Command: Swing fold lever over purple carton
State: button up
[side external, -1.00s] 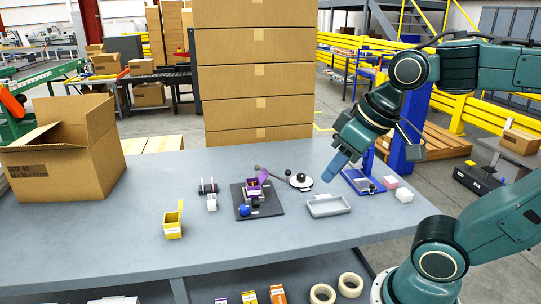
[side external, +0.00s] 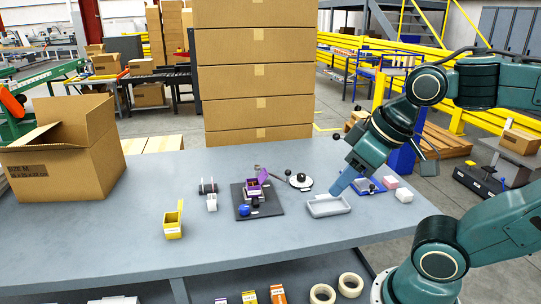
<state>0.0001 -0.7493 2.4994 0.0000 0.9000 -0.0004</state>
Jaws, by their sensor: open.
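A small purple carton (side external: 257,187) with its flap raised sits on a dark base plate (side external: 272,209) in the middle of the table. A blue knob (side external: 244,210) is at the plate's front left. A lever with a dark round knob (side external: 287,171) lies behind the carton, and its grey arm runs left toward the carton's back; it is not over the carton. A white round base with a black knob (side external: 300,181) stands to the right. My gripper (side external: 337,190), with blue fingers, points down above the grey tray, right of the carton. It holds nothing visible; the finger gap is hard to see.
A grey tray (side external: 328,207) lies under my gripper. A yellow open carton (side external: 173,227) and a white tape-like device (side external: 211,201) stand left. The front table is clear.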

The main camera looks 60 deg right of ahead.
jog(key=shift+w+d+r, duration=0.75)
jog(key=shift+w+r, duration=0.3)
jog(key=shift+w, duration=0.95)
jog(key=n+g, duration=0.2)
jog(key=g, duration=0.3)
send_over(288, 173)
notch_tip(288, 173, down, 11)
jog(key=shift+w+d+f+g, duration=0.3)
jog(key=shift+d+f, duration=0.15)
jog(key=shift+f, duration=0.15)
jog(key=shift+f, duration=0.2)
jog(key=shift+f, duration=6.7)
